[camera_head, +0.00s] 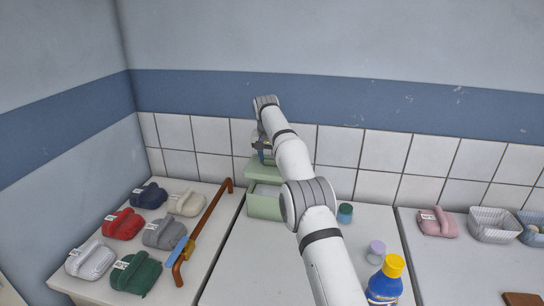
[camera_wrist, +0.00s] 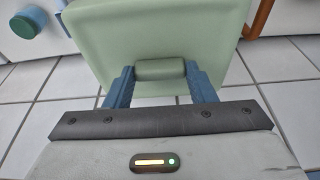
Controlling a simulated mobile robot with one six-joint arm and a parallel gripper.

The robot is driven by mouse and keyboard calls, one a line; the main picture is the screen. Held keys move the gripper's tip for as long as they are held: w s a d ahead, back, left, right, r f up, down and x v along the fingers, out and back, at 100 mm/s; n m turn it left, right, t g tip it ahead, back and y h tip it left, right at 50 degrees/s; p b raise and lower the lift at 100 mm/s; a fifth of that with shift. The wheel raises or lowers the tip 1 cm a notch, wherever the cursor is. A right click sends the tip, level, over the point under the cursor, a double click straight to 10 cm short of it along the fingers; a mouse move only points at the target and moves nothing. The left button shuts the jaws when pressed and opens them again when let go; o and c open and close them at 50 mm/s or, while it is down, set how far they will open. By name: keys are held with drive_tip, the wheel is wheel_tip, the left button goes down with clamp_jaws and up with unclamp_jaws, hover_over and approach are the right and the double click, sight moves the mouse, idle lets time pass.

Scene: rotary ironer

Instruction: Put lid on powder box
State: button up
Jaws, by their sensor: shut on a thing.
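The pale green powder box (camera_head: 262,206) stands on the middle counter against the tiled wall in the head view, partly behind my arm. The matching green lid (camera_head: 256,171) is just above the box's top; I cannot tell whether it touches the rim. In the wrist view the lid (camera_wrist: 205,25) fills the upper middle and hides the box. My gripper (camera_wrist: 160,72) has its blue fingers on both sides of the lid's raised handle (camera_wrist: 160,68) and is shut on it. My gripper also shows in the head view (camera_head: 263,156).
A teal jar (camera_head: 345,213), a lilac-capped jar (camera_head: 376,251) and a blue bottle with a yellow cap (camera_head: 386,280) stand right of my arm. An orange-brown rod (camera_head: 207,226) and several folded bundles (camera_head: 123,224) lie left.

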sight(271, 167)
drive_tip(key=shift+d, duration=0.1)
drive_tip(key=shift+s+f+b, duration=0.1)
drive_tip(key=shift+f+b, duration=0.5)
drive_tip(key=shift+f, duration=0.25)
drive_tip(key=shift+f+b, duration=1.25)
drive_tip(key=shift+f, duration=1.05)
drive_tip(key=shift+f+p, duration=0.15)
drive_tip(key=shift+p, duration=0.65)
drive_tip(key=shift+f, duration=0.8)
idle(1.0)
drive_tip(key=o, duration=1.5)
